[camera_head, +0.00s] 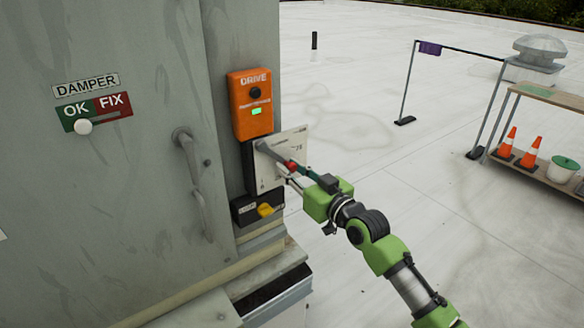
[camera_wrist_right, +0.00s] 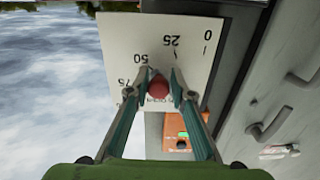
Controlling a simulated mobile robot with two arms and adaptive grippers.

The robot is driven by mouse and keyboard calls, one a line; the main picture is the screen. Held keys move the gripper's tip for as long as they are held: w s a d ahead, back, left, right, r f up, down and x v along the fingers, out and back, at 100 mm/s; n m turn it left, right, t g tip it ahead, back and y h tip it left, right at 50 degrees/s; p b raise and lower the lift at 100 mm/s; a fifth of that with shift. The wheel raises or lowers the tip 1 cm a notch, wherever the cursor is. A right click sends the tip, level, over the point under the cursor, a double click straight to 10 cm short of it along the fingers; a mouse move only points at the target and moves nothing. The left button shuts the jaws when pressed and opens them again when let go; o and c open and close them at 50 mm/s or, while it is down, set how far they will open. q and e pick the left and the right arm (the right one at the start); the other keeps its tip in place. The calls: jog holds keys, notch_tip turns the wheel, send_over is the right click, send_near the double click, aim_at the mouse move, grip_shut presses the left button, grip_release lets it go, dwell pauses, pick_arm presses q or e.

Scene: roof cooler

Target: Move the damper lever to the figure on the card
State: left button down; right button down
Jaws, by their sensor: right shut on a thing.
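The damper lever (camera_head: 270,153) is a grey bar with a red knob (camera_head: 291,165), in front of a white scale plate (camera_head: 268,177) on the unit's side. In the right wrist view the red knob (camera_wrist_right: 158,88) sits between the fingertips of my right gripper (camera_wrist_right: 160,78), which is shut on it. The gripper (camera_head: 294,170) reaches in from the lower right in the head view. The scale plate (camera_wrist_right: 120,38) appears upside down in the wrist view, with 0, 25, 50 and 75 readable. The lever's exact reading cannot be told. No readable card shows. My left gripper is out of view.
An orange DRIVE box (camera_head: 252,100) with a green light is above the plate; a yellow knob (camera_head: 265,210) is below. A DAMPER OK/FIX sign (camera_head: 95,110) and a door handle (camera_head: 193,180) are left. Cones (camera_head: 507,143) stand on a shelf at right. The roof between is open.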

jog(key=m, duration=0.1)
jog(key=s+a+m, duration=0.1)
jog(key=m, duration=0.1)
jog(key=a+f+m+p, duration=0.1)
jog(key=shift+s, duration=0.25)
jog(key=c, duration=1.9)
grip_release()
jog(key=shift+o, duration=0.3)
jog(key=shift+f, duration=0.2)
jog(key=v, duration=1.2)
